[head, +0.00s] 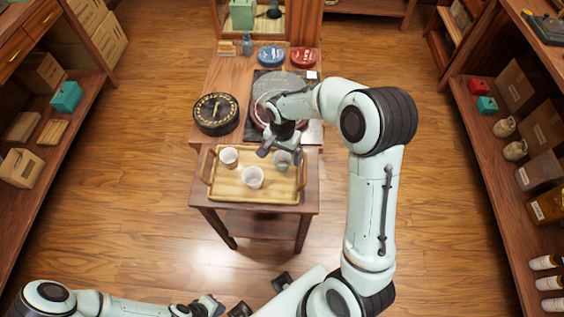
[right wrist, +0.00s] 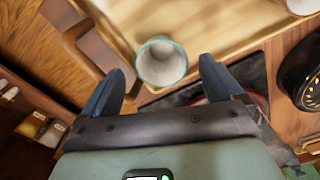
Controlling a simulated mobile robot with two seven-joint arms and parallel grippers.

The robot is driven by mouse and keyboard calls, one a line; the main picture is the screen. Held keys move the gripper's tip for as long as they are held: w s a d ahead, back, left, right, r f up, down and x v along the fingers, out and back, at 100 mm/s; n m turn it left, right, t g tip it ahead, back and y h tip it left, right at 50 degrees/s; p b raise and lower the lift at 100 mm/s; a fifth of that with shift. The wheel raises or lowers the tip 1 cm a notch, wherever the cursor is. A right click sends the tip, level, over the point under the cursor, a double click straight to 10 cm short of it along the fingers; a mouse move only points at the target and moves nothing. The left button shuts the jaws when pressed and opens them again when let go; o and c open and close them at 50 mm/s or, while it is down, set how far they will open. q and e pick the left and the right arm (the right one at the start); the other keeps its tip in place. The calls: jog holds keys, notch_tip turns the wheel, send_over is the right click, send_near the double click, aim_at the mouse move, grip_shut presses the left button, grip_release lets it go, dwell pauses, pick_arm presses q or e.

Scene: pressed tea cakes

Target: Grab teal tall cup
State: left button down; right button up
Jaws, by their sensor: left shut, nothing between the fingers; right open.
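The teal-rimmed tall cup (head: 283,160) stands at the right rear of the wooden tray (head: 225,194), partly hidden by my right gripper (head: 281,147). In the right wrist view the cup (right wrist: 162,62) shows its pale inside and teal rim, in line with the gap between my right fingers (right wrist: 162,74). My right gripper is open, with a finger to each side of that gap; I cannot tell whether either touches the cup. My left gripper (head: 208,305) is at the bottom edge of the head view, shut and empty, far from the tray.
Two white cups (head: 228,157) (head: 252,178) stand on the tray. Behind it are a round black tin (head: 216,113), a dark mat (head: 260,84), and blue (head: 271,56) and red (head: 303,57) round packages. Shelves line both sides; the floor between is clear.

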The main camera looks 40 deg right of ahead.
aim_at(282, 158)
notch_tip(282, 158, down, 4)
jog(key=shift+w, duration=0.15)
jog(key=c, duration=1)
jog(key=shift+r, duration=0.1)
jog(key=shift+c, duration=0.2)
